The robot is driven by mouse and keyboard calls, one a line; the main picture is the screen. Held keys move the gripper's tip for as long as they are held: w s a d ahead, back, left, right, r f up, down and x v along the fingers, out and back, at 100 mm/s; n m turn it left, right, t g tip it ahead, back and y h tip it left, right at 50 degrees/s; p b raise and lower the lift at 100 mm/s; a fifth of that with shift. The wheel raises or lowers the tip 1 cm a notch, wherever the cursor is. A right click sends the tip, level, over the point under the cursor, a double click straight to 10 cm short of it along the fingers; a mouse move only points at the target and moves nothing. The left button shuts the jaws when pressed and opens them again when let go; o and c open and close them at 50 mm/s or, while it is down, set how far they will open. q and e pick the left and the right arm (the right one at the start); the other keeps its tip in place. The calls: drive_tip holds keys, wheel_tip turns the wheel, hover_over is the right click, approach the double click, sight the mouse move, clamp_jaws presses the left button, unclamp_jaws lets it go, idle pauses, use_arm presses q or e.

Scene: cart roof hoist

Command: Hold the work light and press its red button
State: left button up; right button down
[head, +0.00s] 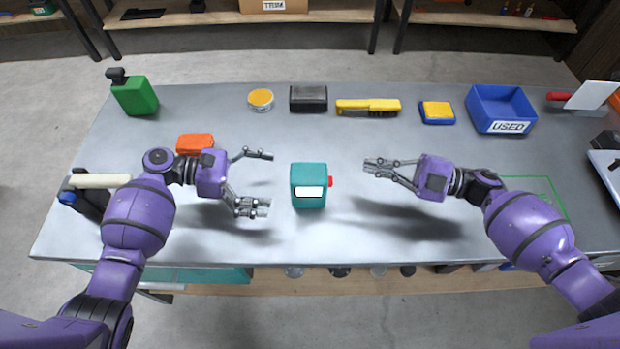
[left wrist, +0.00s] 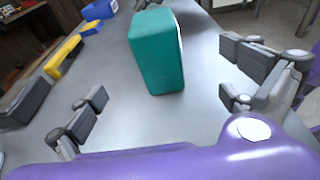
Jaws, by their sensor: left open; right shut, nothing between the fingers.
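The work light (head: 308,186) is a teal box standing upright near the middle of the table, with a white panel on its front. Its red button (head: 330,182) sticks out on its right side. My left gripper (head: 262,181) is open to the left of the light, fingers toward it, not touching. In the left wrist view the light (left wrist: 157,55) stands ahead between the open fingers (left wrist: 165,80); its button is hidden there. My right gripper (head: 370,165) is shut and empty to the right of the button, with a gap between them.
An orange block (head: 195,143) lies behind my left arm. Table around the light is clear.

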use_arm(q)
wheel_tip(320, 180, up, 10)
idle(0.7)
